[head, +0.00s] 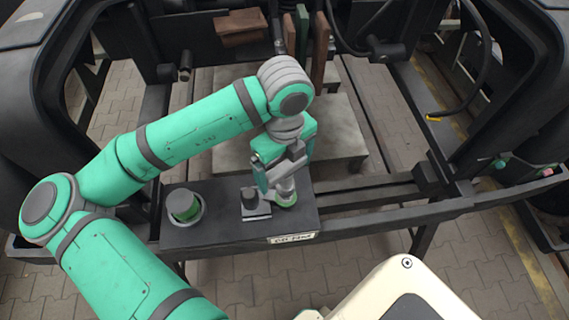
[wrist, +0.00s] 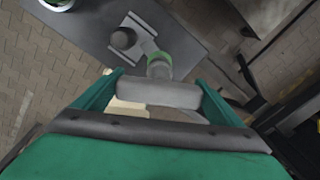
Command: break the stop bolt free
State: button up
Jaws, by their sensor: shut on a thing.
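My gripper (head: 281,174) is over the right part of a dark shelf (head: 226,235). In the wrist view its green fingers (wrist: 158,94) are shut on a grey tool (wrist: 150,92). Below the grey body is a green-banded end (wrist: 159,67), which also shows in the head view (head: 286,199) at the shelf top. I cannot tell whether it touches the shelf. Just left is a black round-topped piece (head: 250,199) on a small plate, also in the wrist view (wrist: 123,38). I cannot make out the stop bolt for certain.
A green piece in a grey ring (head: 185,207) stands at the shelf's left end. A label (head: 292,238) is on its front edge. Behind lie dark frame beams (head: 372,196), a pale block (head: 340,130) and upright plates (head: 320,50). A cable (head: 487,60) hangs at right.

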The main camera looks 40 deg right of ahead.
jog(key=shift+f, duration=2.2)
jog(key=shift+w, duration=0.1)
jog(key=shift+s+n, duration=0.2)
jog(key=shift+n, duration=0.2)
jog(key=n, duration=0.5)
jog(key=shift+a+n, duration=0.1)
jog(key=shift+n, duration=0.3)
jog(key=shift+a+n, duration=0.1)
jog(key=shift+n, duration=3.2)
jog(key=shift+r, duration=3)
jog(key=shift+s, duration=0.1)
